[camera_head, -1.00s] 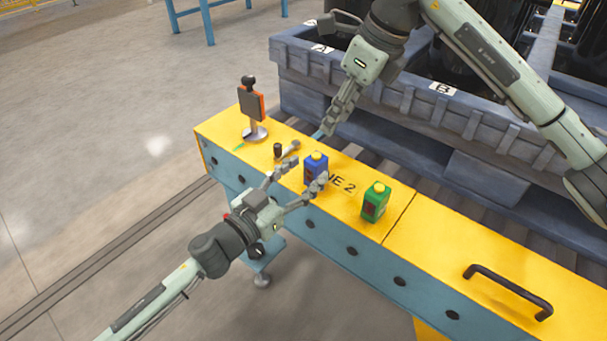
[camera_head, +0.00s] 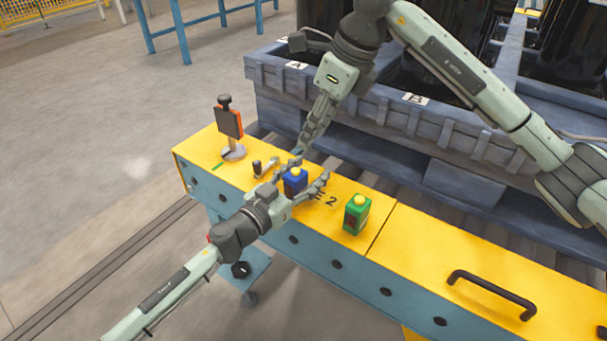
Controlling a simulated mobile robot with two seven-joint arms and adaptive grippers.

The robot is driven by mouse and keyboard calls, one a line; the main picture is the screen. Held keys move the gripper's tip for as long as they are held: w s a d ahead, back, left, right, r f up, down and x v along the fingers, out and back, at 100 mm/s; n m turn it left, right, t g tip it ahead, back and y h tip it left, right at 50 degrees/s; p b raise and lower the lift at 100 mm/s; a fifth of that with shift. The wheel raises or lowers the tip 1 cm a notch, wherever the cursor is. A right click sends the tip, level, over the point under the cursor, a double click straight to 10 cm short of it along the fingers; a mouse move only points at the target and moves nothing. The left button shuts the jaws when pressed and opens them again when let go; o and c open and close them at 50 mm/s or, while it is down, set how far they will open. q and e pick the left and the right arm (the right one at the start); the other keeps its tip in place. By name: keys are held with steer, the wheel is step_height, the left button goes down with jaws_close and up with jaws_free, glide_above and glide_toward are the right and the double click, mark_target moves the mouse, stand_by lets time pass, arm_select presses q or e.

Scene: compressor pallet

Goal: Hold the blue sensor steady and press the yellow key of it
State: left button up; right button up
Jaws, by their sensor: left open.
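The blue sensor (camera_head: 295,183) stands upright on the yellow table top, with its yellow key (camera_head: 299,171) on top. My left gripper (camera_head: 307,179) is open, with one finger on each side of the blue sensor. Its fingers cover part of the sensor's sides, and I cannot tell whether they touch it. My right gripper (camera_head: 301,148) points down just behind the blue sensor, above the table's back edge. Its fingers look closed together, with a bluish tip at the end and nothing clearly held.
A green sensor-like box (camera_head: 357,214) with a yellow top stands to the right. An orange-and-grey panel on a stand (camera_head: 229,125) and small dark and metal parts (camera_head: 264,167) are to the left. A black handle (camera_head: 491,293) is at the right front. A blue-grey pallet (camera_head: 390,125) lies behind.

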arm_select(q)
steer(key=c, duration=1.2)
jaws_close()
arm_select(e)
jaws_close()
